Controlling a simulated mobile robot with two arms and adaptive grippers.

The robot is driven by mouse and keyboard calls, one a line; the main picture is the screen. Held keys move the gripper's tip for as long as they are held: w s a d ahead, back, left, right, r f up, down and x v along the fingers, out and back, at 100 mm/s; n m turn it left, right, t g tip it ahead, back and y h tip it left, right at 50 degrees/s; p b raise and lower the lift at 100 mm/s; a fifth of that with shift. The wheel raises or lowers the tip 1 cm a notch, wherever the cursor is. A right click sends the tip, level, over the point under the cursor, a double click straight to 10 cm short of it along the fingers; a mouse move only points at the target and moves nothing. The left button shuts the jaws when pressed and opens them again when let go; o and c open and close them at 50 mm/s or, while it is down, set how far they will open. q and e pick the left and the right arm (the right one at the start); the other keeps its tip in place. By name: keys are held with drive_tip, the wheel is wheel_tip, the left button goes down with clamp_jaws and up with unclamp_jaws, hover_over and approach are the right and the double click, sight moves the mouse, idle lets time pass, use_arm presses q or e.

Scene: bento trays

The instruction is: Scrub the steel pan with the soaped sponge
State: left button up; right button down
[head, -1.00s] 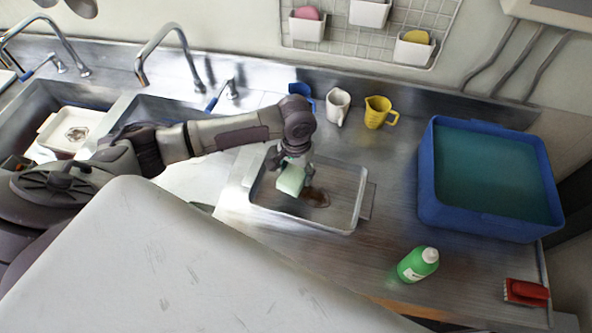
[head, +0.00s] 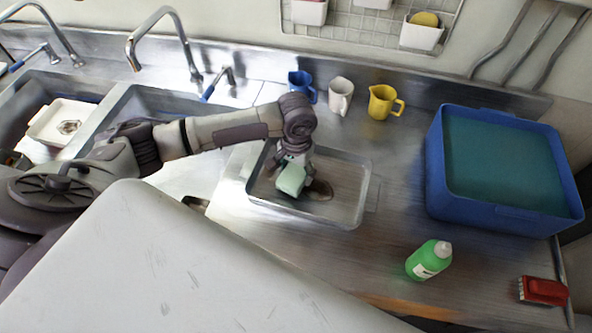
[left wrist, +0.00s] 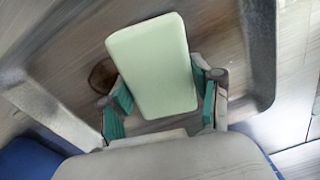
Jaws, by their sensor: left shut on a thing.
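The steel pan (head: 350,221) is a shallow rectangular tray on the steel counter, with a brown stain (head: 321,190) on its floor. My left gripper (head: 292,168) is over the pan and shut on a pale green sponge (head: 291,180). The sponge sits just left of the stain; I cannot tell whether it touches the pan floor. In the left wrist view the sponge (left wrist: 153,65) is between the two teal-padded fingers, and the stain (left wrist: 102,75) shows to its left. My right gripper is not in view.
A green bottle (head: 429,260) and a red brush (head: 543,291) lie to the front right. A blue tub (head: 505,219) of teal liquid stands at the right. Blue (head: 302,87), white (head: 340,95) and yellow (head: 382,102) jugs stand behind the pan. Sinks are at the left.

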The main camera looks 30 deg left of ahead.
use_arm(q)
drive_tip(key=shift+f, duration=1.05)
